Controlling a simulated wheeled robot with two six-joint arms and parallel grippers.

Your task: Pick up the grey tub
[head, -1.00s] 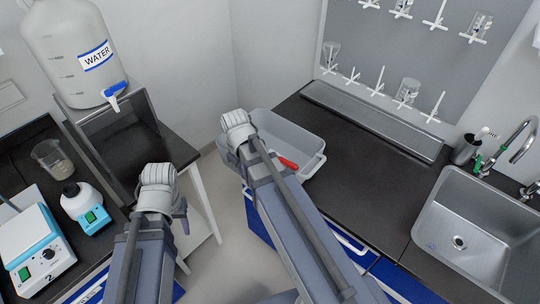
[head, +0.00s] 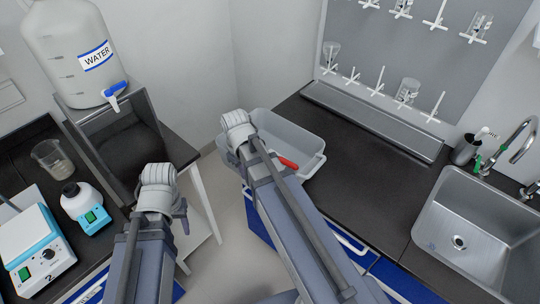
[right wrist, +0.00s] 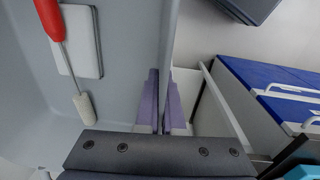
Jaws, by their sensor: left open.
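The grey tub (head: 290,130) stands on the dark counter at its left end, partly hidden behind my right arm in the head view. A red-handled brush (right wrist: 56,35) and a white block (right wrist: 80,42) lie inside the tub, which fills the left of the right wrist view (right wrist: 125,55). My right gripper (right wrist: 163,75) has its purple fingers on either side of the tub's wall, close together on it. In the head view its fingers are hidden. My left gripper (head: 181,213) is open and empty, low in front of the left table, apart from the tub.
A steel sink (head: 475,230) is set in the counter at right. A drying rack (head: 400,60) hangs behind. A water jug (head: 70,50), a beaker (head: 50,157) and a hotplate (head: 35,245) stand at left. Bare counter lies between tub and sink.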

